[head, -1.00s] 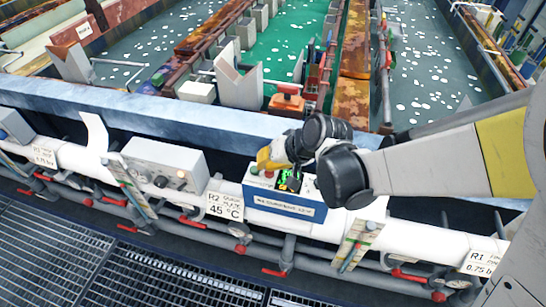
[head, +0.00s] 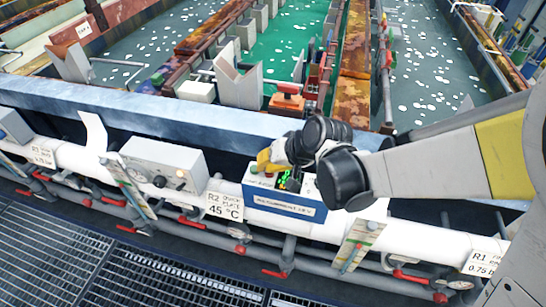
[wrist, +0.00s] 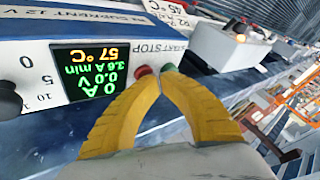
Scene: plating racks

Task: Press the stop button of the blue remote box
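The blue remote box (head: 285,206) sits on the white pipe at mid-frame in the head view, with a white top and a lit display (head: 289,181). In the wrist view its panel is upside down; the display (wrist: 86,72) reads 57 °C, 3.6 A min, 0.0 V. The red button (wrist: 143,70) and green button (wrist: 168,68) sit at the START STOP lettering. In the head view my gripper (head: 266,162) is over the box's left end.
A grey control box (head: 163,165) stands on the pipe to the left. A sign reading 45 °C (head: 225,206) hangs between the boxes.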

